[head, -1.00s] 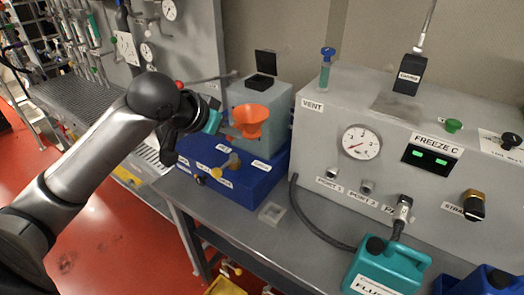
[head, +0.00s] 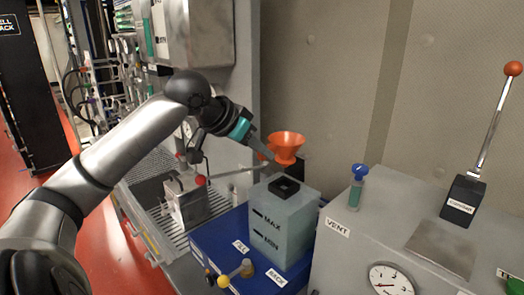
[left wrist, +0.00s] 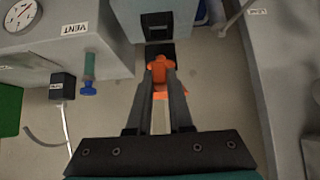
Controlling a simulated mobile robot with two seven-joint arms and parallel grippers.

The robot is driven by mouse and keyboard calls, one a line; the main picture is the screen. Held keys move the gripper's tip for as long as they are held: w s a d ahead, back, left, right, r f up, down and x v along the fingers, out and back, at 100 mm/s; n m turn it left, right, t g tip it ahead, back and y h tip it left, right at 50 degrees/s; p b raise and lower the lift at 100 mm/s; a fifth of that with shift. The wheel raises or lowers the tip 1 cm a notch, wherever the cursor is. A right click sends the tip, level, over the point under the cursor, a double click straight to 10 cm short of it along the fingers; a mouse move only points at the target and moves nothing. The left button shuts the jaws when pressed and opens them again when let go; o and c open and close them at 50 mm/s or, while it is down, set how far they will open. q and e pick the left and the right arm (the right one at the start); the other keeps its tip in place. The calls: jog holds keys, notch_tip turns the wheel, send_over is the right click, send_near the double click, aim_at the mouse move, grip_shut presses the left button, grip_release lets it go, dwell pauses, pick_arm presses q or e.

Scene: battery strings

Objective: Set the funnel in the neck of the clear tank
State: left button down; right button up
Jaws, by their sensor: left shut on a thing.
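The clear tank (head: 296,238) is a pale grey-green box with MAX and MIN marks, standing on a blue base (head: 215,250). Its neck (head: 284,187) is a black square opening on top, with a dark flap partly hidden behind the funnel. My left gripper (head: 266,153) is shut on the orange funnel (head: 287,147). The funnel is upright, wide mouth up, and appears above the neck and apart from it. The left wrist view shows the funnel (left wrist: 161,72) between the fingertips, close to a black part at the tank (left wrist: 170,18). My right gripper is not in view.
A grey machine (head: 350,255) with a gauge (head: 390,280) and a blue-capped vent tube (head: 355,187) stands to the right. A red-knobbed lever (head: 492,120) rises from it. A small yellow-knobbed valve (head: 235,273) is in front of the tank. A wall closes the back.

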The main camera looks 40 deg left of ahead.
pick_arm(q)
jog(key=shift+s, duration=0.1)
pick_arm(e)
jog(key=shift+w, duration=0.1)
pick_arm(q)
jog(key=shift+r, duration=0.1)
jog(key=shift+f, duration=0.45)
notch_tip(320, 180, down, 4)
jog(key=b, duration=0.2)
jog(key=shift+r+b, duration=0.1)
jog(key=shift+b, duration=0.2)
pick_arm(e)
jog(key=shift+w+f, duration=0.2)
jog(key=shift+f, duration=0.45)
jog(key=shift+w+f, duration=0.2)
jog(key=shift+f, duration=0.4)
pick_arm(q)
jog(key=shift+p, duration=0.75)
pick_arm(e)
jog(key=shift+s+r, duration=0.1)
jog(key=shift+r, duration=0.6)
pick_arm(q)
jog(key=shift+f+b, duration=0.5)
jog(key=shift+f, duration=0.6)
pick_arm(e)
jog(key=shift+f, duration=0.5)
